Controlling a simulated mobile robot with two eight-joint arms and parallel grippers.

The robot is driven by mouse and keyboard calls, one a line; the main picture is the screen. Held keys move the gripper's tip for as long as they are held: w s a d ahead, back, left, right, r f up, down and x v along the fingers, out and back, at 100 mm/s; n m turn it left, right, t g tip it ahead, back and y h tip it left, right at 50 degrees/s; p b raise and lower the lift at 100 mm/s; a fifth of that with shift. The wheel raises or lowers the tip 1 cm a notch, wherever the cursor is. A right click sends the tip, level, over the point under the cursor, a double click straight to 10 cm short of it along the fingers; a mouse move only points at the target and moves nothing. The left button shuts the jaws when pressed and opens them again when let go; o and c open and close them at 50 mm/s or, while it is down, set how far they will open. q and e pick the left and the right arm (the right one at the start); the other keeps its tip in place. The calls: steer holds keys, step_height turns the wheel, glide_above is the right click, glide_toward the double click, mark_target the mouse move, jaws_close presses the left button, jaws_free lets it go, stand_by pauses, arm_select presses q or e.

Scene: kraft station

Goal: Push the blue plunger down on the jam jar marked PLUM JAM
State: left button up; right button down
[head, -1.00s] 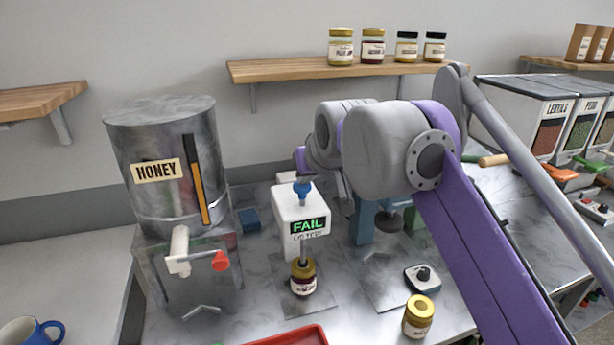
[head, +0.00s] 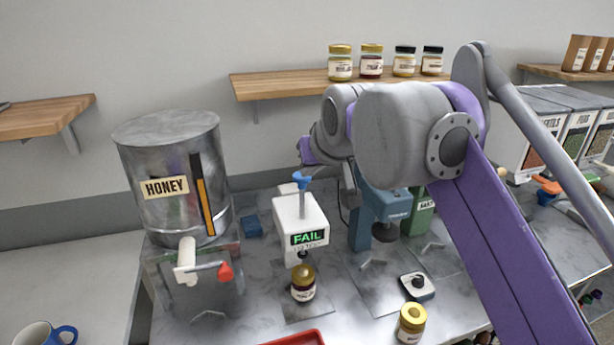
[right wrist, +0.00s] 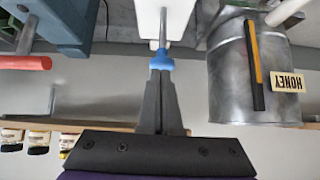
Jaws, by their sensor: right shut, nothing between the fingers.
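A white press (head: 301,222) stands on the metal counter. Its display reads FAIL in green, with a smaller line I cannot read. The blue plunger (head: 301,181) is on top, raised on its rod. Its dark lower tip hangs just above the gold lid of a dark-filled jam jar (head: 303,283), whose label is too small to read. In the right wrist view the blue plunger (right wrist: 160,60) lies right at the tips of my right gripper (right wrist: 160,74), which is shut and empty. I cannot tell whether they touch. My left gripper is not in view.
A metal honey tank (head: 172,185) with a tap stands left of the press. A blue-grey machine (head: 383,216) stands to its right. A small device with a black knob (head: 416,286), a gold-lidded jar (head: 411,323) and a red tray (head: 298,338) are in front. A blue mug (head: 64,335) is far left.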

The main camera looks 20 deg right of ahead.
steer(key=v, duration=0.6)
steer(key=shift+r, duration=0.2)
steer(key=s+f+g, duration=0.1)
steer(key=s+f, duration=0.5)
steer(key=f, duration=0.8)
steer(key=s+d+f+g, duration=0.1)
steer(key=s+f, duration=0.6)
steer(key=f, duration=0.7)
steer(key=s+d+f+g, duration=0.1)
steer(key=s+f, duration=0.6)
steer(key=f, duration=0.7)
steer(key=shift+s+d+f+g+h+p, duration=0.2)
steer(key=shift+f+g+h+p, duration=0.1)
steer(key=shift+f+g+p, duration=0.1)
